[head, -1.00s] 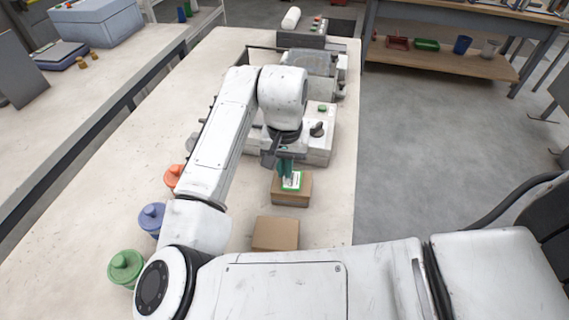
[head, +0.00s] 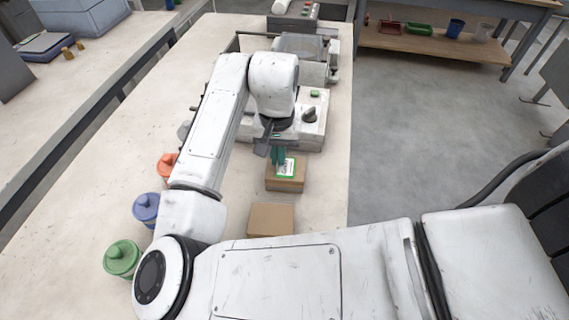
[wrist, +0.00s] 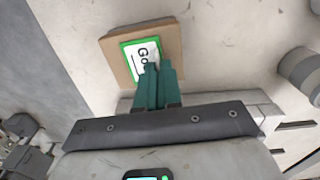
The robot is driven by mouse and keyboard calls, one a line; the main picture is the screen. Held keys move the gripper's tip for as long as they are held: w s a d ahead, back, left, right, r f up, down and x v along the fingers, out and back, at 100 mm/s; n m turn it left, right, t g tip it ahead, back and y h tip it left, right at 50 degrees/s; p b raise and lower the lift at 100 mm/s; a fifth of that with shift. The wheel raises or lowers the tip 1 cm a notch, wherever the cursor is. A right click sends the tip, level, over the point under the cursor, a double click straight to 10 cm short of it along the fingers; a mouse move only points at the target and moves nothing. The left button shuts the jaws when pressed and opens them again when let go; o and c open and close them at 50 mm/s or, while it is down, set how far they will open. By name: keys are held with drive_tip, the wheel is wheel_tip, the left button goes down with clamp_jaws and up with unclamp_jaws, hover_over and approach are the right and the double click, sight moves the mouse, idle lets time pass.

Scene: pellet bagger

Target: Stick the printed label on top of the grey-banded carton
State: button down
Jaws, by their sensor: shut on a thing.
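The printed label (head: 287,167) is white with a green border. My gripper (head: 278,157) is shut on its edge with dark green fingers. The label is over the top of a brown carton (head: 285,187), and whether it touches is hard to tell. In the wrist view the label (wrist: 136,50) lies within the carton's outline, with bare cardboard (wrist: 172,40) around it. The fingers (wrist: 153,68) cover its near edge. A grey band on this carton is not clear now. A second brown carton (head: 271,219) stands nearer on the bench.
Orange, blue (head: 146,209) and green (head: 122,259) lidded pots stand along the bench's left side. A grey machine with a green button and black knob (head: 309,114) stands just behind the label's carton. The bench's right edge is close to both cartons.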

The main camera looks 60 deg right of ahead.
drive_tip(key=shift+f, duration=0.1)
drive_tip(key=c, duration=1.2)
unclamp_jaws()
wheel_tip(320, 180, up, 11)
drive_tip(key=shift+f, duration=0.1)
